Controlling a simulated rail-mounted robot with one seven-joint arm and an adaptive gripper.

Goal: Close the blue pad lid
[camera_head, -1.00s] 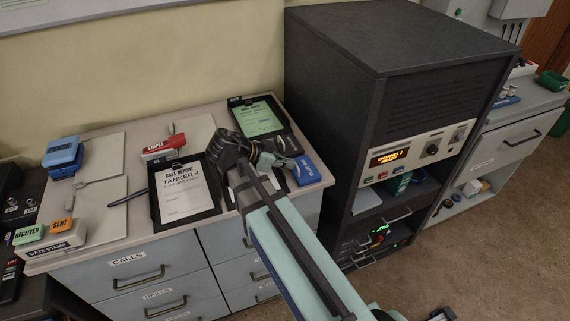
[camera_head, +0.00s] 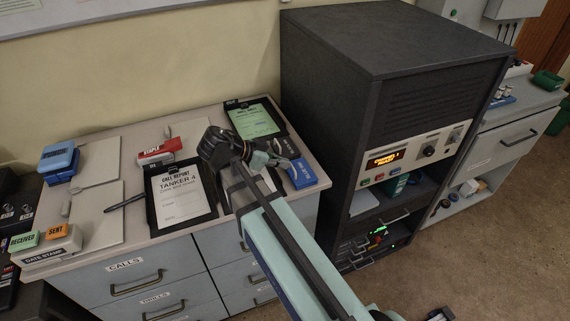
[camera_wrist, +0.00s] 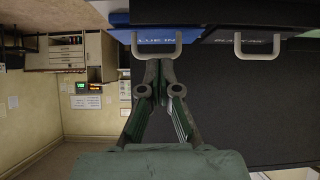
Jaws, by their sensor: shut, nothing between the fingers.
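The blue ink pad (camera_head: 301,173) is at the right end of the desk top in the head view, next to the cabinet. In the wrist view its blue lettered face (camera_wrist: 180,37) is at the top, with a pale U-shaped handle (camera_wrist: 157,51) hanging from it. A dark pad with a similar handle (camera_wrist: 257,50) is beside it on the right. The arm hides part of the pads.
A tall dark cabinet (camera_head: 345,95) stands close on the right. A clipboard (camera_head: 180,192) lies left of my gripper, and another with a green sheet (camera_head: 254,120) lies behind it.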

